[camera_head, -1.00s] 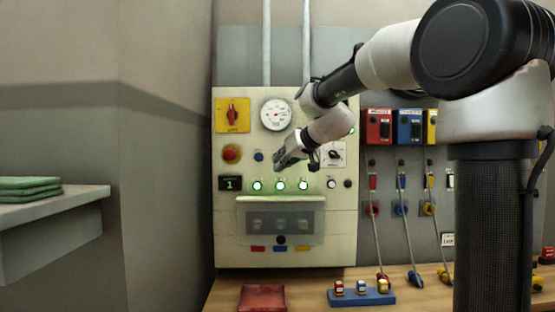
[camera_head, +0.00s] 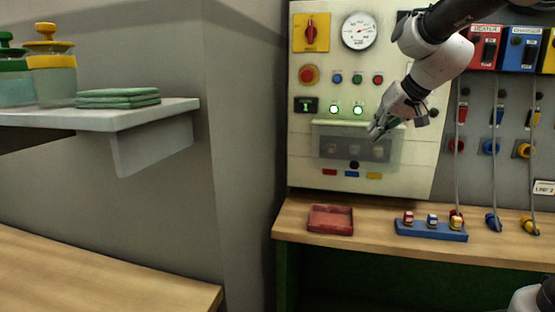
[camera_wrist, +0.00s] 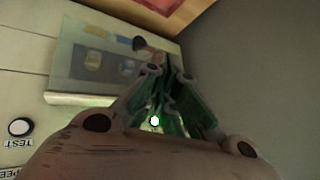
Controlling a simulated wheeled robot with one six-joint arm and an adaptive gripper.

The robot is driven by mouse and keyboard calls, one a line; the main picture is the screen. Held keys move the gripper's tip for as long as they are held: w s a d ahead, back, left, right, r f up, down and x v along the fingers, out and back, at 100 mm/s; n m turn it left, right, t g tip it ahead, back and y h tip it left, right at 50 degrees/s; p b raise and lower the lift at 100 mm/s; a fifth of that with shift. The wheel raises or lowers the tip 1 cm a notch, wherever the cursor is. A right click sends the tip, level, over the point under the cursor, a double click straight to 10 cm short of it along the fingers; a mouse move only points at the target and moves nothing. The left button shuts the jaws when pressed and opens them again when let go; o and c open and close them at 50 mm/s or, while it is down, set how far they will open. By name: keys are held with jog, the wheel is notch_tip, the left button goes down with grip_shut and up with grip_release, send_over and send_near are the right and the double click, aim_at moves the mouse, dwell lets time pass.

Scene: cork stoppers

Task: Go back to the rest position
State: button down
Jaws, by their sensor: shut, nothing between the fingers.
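My gripper (camera_head: 376,132) is in front of the cream control panel (camera_head: 305,165) in the head view, at the upper right of the clear-covered box (camera_head: 325,148). Its fingers are shut and empty, pointing down and to the left. In the wrist view the gripper's fingers (camera_wrist: 172,85) come together ahead of the camera, with the covered box (camera_wrist: 75,68) to their left. A lit green lamp (camera_wrist: 155,121) shows between the finger links. Whether the fingertips touch the cover cannot be told.
Below the panel, a red tray (camera_head: 331,231) and a blue rack (camera_head: 415,231) with small coloured blocks stand on the wooden bench (camera_head: 380,247). At left, a shelf (camera_head: 120,113) holds jars (camera_head: 52,80) and folded green cloths (camera_head: 118,97). Hanging cords are at right.

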jog(key=s+d+f+g+h, duration=0.1)
jog(key=s+d+f, duration=0.1)
jog(key=s, duration=0.7)
jog(key=s+d+f+g+h, duration=0.1)
jog(key=s+d+f, duration=0.2)
jog(key=s, duration=0.7)
jog(key=s+d+f+h, duration=0.1)
jog(key=s+d+f, duration=0.2)
jog(key=s, duration=0.7)
jog(key=shift+f+g, duration=0.4)
jog(key=shift+f, duration=0.35)
jog(key=shift+d, duration=0.1)
